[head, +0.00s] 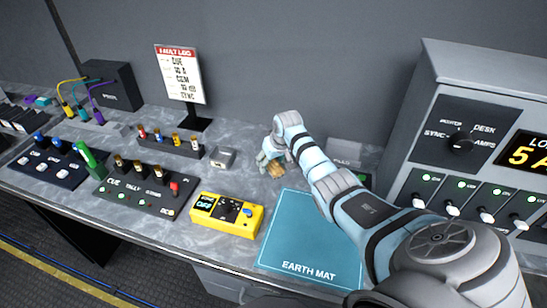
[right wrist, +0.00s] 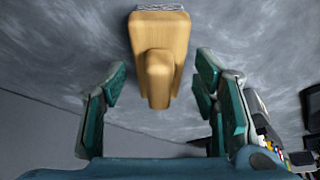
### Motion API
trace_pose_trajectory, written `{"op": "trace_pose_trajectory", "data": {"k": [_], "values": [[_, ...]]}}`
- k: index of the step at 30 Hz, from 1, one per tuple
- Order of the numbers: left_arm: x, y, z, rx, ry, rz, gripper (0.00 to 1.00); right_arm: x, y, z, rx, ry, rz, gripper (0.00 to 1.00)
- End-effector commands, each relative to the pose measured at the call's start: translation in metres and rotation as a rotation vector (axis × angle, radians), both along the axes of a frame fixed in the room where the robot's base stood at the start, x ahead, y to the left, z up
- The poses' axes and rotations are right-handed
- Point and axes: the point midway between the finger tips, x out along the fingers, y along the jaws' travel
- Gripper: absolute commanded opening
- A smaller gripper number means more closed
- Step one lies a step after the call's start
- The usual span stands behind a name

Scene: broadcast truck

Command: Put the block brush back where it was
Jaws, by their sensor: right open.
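The block brush (head: 277,169) has a tan wooden body and stands on the grey worktop just behind the blue earth mat; it is partly hidden by my right gripper (head: 270,158). In the right wrist view the brush (right wrist: 158,45) shows its wooden handle pointing between the fingers, with a grey bristle strip at the picture's top edge. My right gripper (right wrist: 161,82) is open, its teal-padded fingers apart on either side of the handle, with gaps visible on both sides. My left gripper is not in view.
The earth mat (head: 310,245) lies bare in front of the brush. A yellow tester (head: 226,214) is at its left, and a small grey box (head: 222,157) is left of the gripper. A log sign (head: 181,75) stands behind. A tall grey console (head: 455,110) bounds the right.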

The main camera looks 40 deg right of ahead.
Motion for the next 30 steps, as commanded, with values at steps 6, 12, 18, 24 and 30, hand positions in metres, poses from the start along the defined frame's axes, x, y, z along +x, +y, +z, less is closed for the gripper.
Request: {"op": "trace_pose_trajectory", "data": {"k": [6,12,18,24,30], "values": [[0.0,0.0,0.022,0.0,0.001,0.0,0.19,-0.014,0.001,0.042,-0.003,-0.002,0.001,0.55],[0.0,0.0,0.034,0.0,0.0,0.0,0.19,-0.035,0.006,0.091,-0.003,-0.003,0.001,0.55],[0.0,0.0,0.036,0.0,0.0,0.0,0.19,-0.045,0.008,0.111,0.0,-0.001,0.0,0.55],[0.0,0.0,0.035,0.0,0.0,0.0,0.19,-0.045,0.008,0.111,0.0,0.0,0.0,0.55],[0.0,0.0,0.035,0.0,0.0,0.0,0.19,-0.045,0.008,0.111,0.0,0.0,0.0,0.55]]}}
